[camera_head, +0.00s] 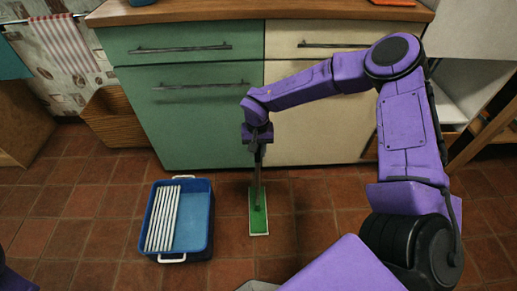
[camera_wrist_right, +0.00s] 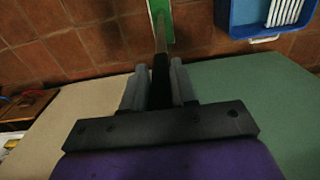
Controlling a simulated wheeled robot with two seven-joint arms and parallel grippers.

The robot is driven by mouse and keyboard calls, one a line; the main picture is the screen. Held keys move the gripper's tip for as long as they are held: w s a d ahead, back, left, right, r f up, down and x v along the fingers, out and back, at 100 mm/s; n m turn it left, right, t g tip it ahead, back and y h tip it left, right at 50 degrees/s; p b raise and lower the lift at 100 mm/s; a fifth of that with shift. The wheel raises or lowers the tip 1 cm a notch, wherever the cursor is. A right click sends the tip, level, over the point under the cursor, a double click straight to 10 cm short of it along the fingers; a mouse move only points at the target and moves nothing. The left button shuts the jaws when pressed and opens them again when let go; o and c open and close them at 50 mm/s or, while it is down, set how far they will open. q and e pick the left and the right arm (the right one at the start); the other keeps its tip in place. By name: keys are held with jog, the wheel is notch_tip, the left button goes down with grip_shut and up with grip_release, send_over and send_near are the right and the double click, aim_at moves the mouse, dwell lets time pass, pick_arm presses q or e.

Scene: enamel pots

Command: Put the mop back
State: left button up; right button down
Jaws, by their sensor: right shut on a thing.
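The mop has a flat green head (camera_head: 258,222) with a pale edge, at floor level in front of the cabinet. I cannot tell whether the head touches the floor. Its thin handle rises to my right gripper (camera_head: 257,150), which is shut on it. In the right wrist view the handle runs between the two grey fingers (camera_wrist_right: 160,87), and part of the green head (camera_wrist_right: 161,18) shows beyond. A blue bucket (camera_head: 200,255) with a white slatted rack (camera_head: 163,217) stands on the floor left of the mop head, apart from it. My left gripper is not in view.
A green and cream cabinet (camera_head: 195,125) with a wooden top stands right behind the mop. A wooden basket (camera_head: 112,118) and a striped towel (camera_head: 65,45) are at the left. The tiled floor (camera_head: 70,225) left of the bucket is clear.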

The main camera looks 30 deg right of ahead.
jog(key=c, duration=0.9)
grip_release()
notch_tip(320, 180, up, 12)
jog(key=p, duration=0.3)
jog(key=shift+r+p, duration=0.15)
jog(key=shift+p, duration=0.2)
